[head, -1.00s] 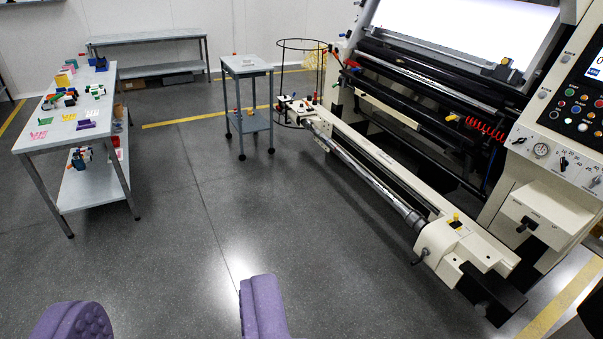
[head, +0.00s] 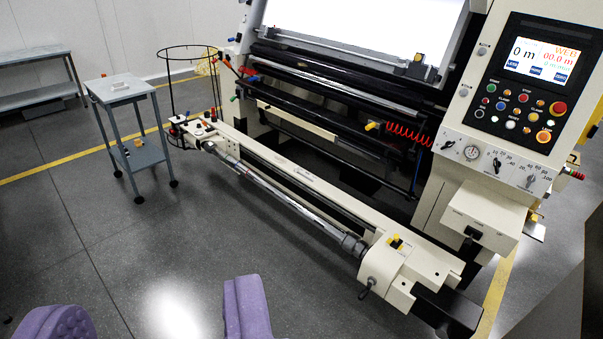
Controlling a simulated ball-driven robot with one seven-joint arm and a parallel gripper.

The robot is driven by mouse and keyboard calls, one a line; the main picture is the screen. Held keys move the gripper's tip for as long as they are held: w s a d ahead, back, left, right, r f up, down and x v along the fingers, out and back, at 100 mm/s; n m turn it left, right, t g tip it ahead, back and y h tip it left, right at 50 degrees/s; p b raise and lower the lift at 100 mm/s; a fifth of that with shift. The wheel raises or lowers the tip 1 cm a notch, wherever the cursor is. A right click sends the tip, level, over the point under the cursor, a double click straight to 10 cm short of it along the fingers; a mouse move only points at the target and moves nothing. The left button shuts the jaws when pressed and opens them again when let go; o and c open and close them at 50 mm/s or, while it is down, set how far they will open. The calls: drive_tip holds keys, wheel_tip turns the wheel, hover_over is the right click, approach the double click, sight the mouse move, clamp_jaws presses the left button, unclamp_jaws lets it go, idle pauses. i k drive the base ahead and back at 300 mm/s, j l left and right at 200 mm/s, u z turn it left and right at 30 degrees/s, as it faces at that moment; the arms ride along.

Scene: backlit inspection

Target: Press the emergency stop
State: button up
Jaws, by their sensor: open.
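The control panel (head: 510,117) of the large cream machine is at the upper right, with a lit screen (head: 539,60) above several coloured buttons. A large red button (head: 558,108) is at the panel's right side, and a yellow-orange button (head: 543,136) is just below it. I cannot tell from any label which is the emergency stop. My gripper (head: 155,316) shows as two purple fingers at the bottom left, wide apart and empty. It is well away from the panel, with floor and the machine's front between them.
The machine's long low front beam with a roller (head: 290,203) crosses the middle. A small grey wheeled cart (head: 137,143) and a wire hoop stand (head: 172,97) are at the left. A grey bench (head: 38,85) is by the wall. The grey floor at lower left is clear.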

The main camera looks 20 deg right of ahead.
sight(560, 107)
drive_tip(key=i+l+z, duration=0.25)
drive_tip(key=i+z, duration=0.25)
drive_tip(key=i, duration=0.2)
drive_tip(key=i+z, duration=0.5)
drive_tip(key=i, duration=0.2)
drive_tip(key=i+j+z, duration=0.45)
drive_tip(key=i, duration=0.2)
drive_tip(key=l, duration=0.1)
